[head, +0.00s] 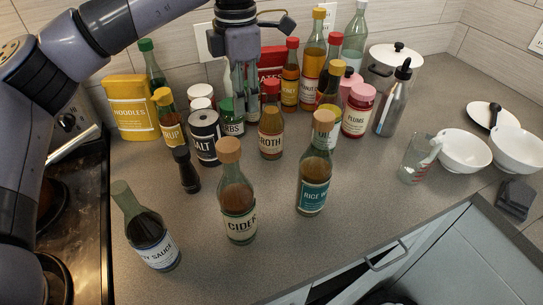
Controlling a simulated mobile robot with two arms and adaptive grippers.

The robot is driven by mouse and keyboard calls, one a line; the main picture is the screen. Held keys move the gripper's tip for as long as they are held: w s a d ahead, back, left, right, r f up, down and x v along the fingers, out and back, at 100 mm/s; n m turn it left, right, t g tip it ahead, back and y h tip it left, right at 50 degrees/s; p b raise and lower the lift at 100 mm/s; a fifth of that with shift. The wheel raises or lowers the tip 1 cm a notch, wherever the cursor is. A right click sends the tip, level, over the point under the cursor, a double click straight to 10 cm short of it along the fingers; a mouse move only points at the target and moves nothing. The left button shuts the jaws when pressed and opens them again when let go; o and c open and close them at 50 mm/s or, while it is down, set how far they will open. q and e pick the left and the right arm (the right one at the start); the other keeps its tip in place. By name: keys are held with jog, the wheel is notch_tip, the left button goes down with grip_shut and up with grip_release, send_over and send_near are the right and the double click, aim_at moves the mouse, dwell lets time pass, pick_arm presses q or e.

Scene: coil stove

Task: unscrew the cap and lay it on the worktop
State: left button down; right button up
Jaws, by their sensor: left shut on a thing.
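My left gripper (243,58) comes down from the top, in front of the back row of bottles and above the jar with the green lid (232,116). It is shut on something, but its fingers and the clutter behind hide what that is. The cider bottle (238,208) and the rice wine bottle (313,181) stand upright in front, both with wooden caps. I see no cap lying on the worktop (290,259).
The stove (82,245) borders the worktop on the left. Several bottles and jars crowd the back, with a white pot (393,65) behind. A measuring cup (415,158) and white bowls (463,153) stand right. A dark pepper mill (187,172) stands left. The front middle is free.

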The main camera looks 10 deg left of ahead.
pick_arm(q)
jog(key=shift+f, duration=0.65)
jog(key=shift+s+d+f, duration=0.15)
jog(key=shift+s+f, duration=0.05)
jog(key=shift+f, duration=0.05)
notch_tip(320, 180, down, 5)
jog(key=p, duration=0.3)
send_over(250, 180)
notch_tip(250, 180, down, 10)
jog(key=shift+r, duration=0.2)
jog(key=shift+f, duration=0.6)
notch_tip(250, 180, down, 3)
jog(key=shift+f, duration=0.4)
pick_arm(e)
jog(key=r, duration=0.3)
jog(key=shift+s+d, duration=0.3)
jog(key=shift+s, duration=0.05)
pick_arm(q)
jog(key=shift+f, duration=0.1)
pick_arm(e)
jog(key=shift+d+f, duration=0.1)
jog(key=shift+f, duration=0.05)
